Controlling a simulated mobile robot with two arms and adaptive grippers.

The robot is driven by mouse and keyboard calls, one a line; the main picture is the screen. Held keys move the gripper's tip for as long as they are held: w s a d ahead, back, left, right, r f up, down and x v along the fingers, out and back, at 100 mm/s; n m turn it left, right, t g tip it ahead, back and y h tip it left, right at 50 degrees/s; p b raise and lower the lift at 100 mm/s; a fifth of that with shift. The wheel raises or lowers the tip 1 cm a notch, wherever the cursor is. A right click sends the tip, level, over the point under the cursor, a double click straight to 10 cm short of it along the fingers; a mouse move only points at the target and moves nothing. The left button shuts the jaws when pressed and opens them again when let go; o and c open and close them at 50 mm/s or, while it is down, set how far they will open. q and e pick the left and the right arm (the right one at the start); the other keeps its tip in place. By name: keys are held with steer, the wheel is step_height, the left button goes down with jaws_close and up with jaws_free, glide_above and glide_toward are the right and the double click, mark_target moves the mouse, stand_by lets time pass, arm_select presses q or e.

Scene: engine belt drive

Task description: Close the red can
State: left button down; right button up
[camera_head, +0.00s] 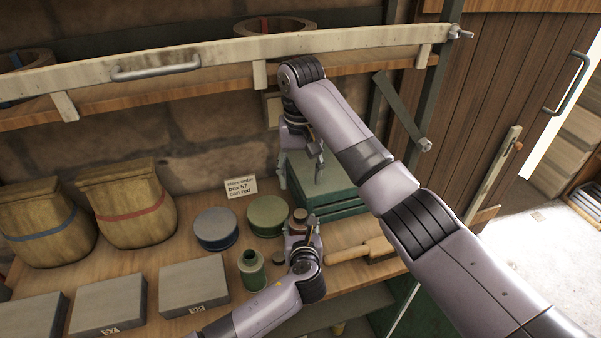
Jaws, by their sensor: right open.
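A small reddish-brown can (299,215) stands on the wooden bench in front of the green box. My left gripper (300,224) is at this can, with a finger on each side of it. The fingers cover part of the can, and I cannot tell whether they press on it. My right gripper (301,180) is open above and behind the can, in front of the green box (325,185). No lid for the red can can be made out clearly. A paper label (240,188) on the back reads "box 57" and "can red".
A small green can (251,268) with a narrow neck stands left of my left gripper. Blue (216,228) and green (267,215) round tins stand behind it. A wooden mallet (362,250) lies right. A whitish bar (230,52) crosses the upper shelf. Grey boxes (194,284) and sacks (128,203) fill the left.

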arm_select(q)
steer(key=c, duration=0.7)
jaws_free()
steer(key=shift+c, duration=0.2)
steer(key=shift+s, duration=0.1)
steer(key=v, duration=1.1)
steer(key=shift+s+r, duration=0.15)
steer(key=shift+s, duration=0.25)
